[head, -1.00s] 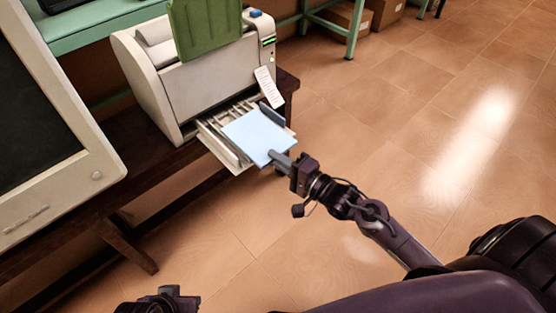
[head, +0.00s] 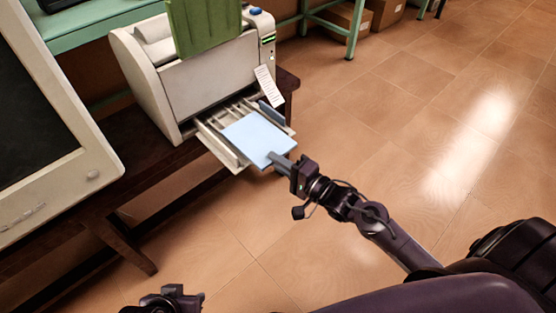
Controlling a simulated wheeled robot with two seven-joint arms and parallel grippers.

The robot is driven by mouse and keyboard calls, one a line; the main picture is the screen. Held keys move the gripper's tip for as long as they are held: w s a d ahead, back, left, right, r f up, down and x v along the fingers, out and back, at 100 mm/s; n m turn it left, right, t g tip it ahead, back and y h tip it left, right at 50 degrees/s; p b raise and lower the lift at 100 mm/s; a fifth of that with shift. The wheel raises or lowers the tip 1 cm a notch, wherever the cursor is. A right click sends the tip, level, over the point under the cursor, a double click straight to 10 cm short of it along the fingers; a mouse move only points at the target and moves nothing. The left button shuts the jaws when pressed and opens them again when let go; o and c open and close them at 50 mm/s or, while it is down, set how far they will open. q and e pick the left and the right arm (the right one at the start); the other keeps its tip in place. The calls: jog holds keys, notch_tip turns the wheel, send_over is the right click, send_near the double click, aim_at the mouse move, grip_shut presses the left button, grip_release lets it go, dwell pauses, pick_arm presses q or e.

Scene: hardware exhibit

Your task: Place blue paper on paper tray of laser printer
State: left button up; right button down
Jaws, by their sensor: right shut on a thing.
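The laser printer (head: 210,78) is a cream box on a dark wooden table. Its slatted paper tray (head: 207,137) sticks out of the front, toward the lower right. The blue paper (head: 256,138) is a light blue sheet lying over the tray's middle and outer end, between its side rails. My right gripper (head: 277,160) is shut on the paper's near corner, at the tray's outer end. I cannot tell whether the paper rests fully on the tray. My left gripper (head: 172,298) is at the bottom edge, away from the printer; its fingers are not clear.
A cream monitor (head: 78,165) stands at the left on the dark table (head: 132,190). A green panel (head: 206,25) rises above the printer, and a white tag (head: 267,86) hangs at its side. Cardboard boxes (head: 346,17) sit at the back. The tiled floor (head: 430,110) at right is clear.

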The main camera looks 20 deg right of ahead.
pick_arm(q)
jog(key=shift+f, duration=0.1)
pick_arm(e)
jog(key=shift+f, duration=0.25)
jog(key=c, duration=1.4)
grip_release()
jog(key=shift+f, duration=0.1)
